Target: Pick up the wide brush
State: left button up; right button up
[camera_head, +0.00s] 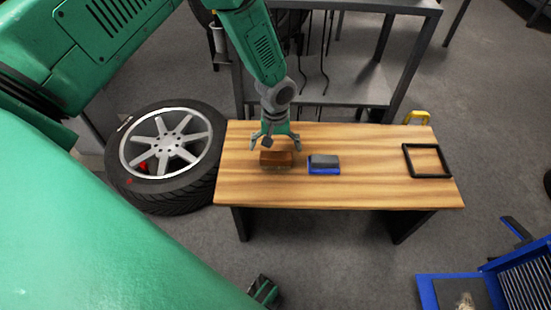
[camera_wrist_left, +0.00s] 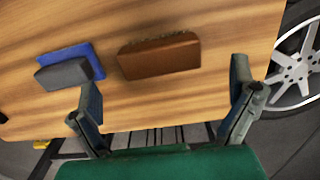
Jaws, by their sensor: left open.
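The wide brush (camera_head: 276,159) is a brown block lying near the left end of the wooden table. In the left wrist view the brush (camera_wrist_left: 160,56) shows a row of short bristle tufts along its far edge. My left gripper (camera_head: 276,145) is open, with its fingers pointing down above the brush and spread to either side of it. In the left wrist view the open fingers (camera_wrist_left: 165,92) are empty, and the brush is in front of the space between them. I cannot make out my right gripper.
A blue and grey block (camera_head: 324,164) lies just right of the brush on the wooden table (camera_head: 370,180). A black frame (camera_head: 427,160) lies at the right end.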

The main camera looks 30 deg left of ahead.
aim_at(277, 155)
pick_arm(q)
jog(key=shift+d+f, duration=0.45)
jog(key=shift+d, duration=0.2)
jog(key=shift+w+f+b, duration=0.15)
jog(key=shift+f+b, duration=0.55)
jog(key=shift+f, duration=0.25)
jog(key=f, duration=0.1)
jog(key=a+f+b, duration=0.1)
jog(key=f, duration=0.1)
jog(key=shift+w+a+f, duration=0.15)
jog(key=shift+a+f, duration=0.1)
jog(key=shift+a, duration=0.15)
jog(key=shift+a+f, duration=0.1)
jog(key=shift+a, duration=0.05)
jog(key=shift+d, duration=0.3)
jog(key=shift+d+r, duration=0.3)
jog(key=shift+d, duration=0.05)
jog(key=c, duration=1)
jog(key=shift+o, duration=0.2)
jog(key=shift+a, duration=0.1)
pick_arm(e)
jog(key=f, duration=0.1)
jog(key=d+f, duration=0.1)
jog(key=f, duration=0.1)
jog(key=shift+d+f, duration=0.2)
jog(key=shift+f, duration=0.05)
